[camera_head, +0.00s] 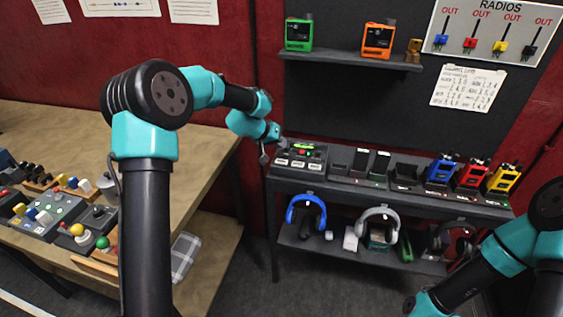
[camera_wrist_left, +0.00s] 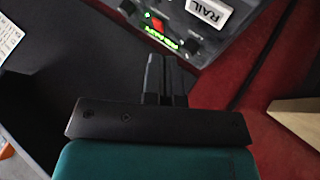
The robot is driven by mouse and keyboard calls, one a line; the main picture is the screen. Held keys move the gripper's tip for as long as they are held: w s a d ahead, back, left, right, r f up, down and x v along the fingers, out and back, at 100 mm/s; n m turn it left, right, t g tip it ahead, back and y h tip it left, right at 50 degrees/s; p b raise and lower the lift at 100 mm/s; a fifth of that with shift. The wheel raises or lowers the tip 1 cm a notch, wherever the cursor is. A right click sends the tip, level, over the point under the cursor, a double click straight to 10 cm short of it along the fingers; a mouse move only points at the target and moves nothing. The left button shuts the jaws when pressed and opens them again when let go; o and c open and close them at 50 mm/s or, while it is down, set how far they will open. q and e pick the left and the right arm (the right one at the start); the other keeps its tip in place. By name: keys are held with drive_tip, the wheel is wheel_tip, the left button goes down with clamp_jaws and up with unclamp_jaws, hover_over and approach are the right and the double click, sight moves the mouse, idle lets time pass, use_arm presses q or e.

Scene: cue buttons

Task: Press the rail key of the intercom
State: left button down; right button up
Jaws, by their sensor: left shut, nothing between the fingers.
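The intercom (camera_head: 299,157) is a grey box at the left end of the dark rack shelf, with a row of white keys on its front part. In the left wrist view, the white rail key (camera_wrist_left: 209,10), marked RAIL, shows at the top edge, partly cut off. A red light (camera_wrist_left: 157,25) and green-lit lettering are on the box near it. My left gripper (camera_head: 281,141) is at the back left of the intercom in the head view. Its dark fingers (camera_wrist_left: 162,62) are shut and empty, pointing toward the box, apart from the rail key in the picture. My right gripper is out of view.
Right of the intercom stand dark holders (camera_head: 373,163) and blue, red and yellow radios (camera_head: 471,176). Headphones (camera_head: 306,213) hang below. A wooden table (camera_head: 190,140) with control boxes stands left. An upper shelf (camera_head: 350,59) holds green and orange devices.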

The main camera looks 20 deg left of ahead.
sight(280, 160)
use_arm(q)
drive_tip(key=shift+f, duration=1.95)
idle(0.6)
drive_tip(key=shift+f, duration=0.4)
drive_tip(key=shift+f, duration=0.4)
idle(0.8)
drive_tip(key=shift+r, duration=0.85)
drive_tip(key=shift+r, duration=2.5)
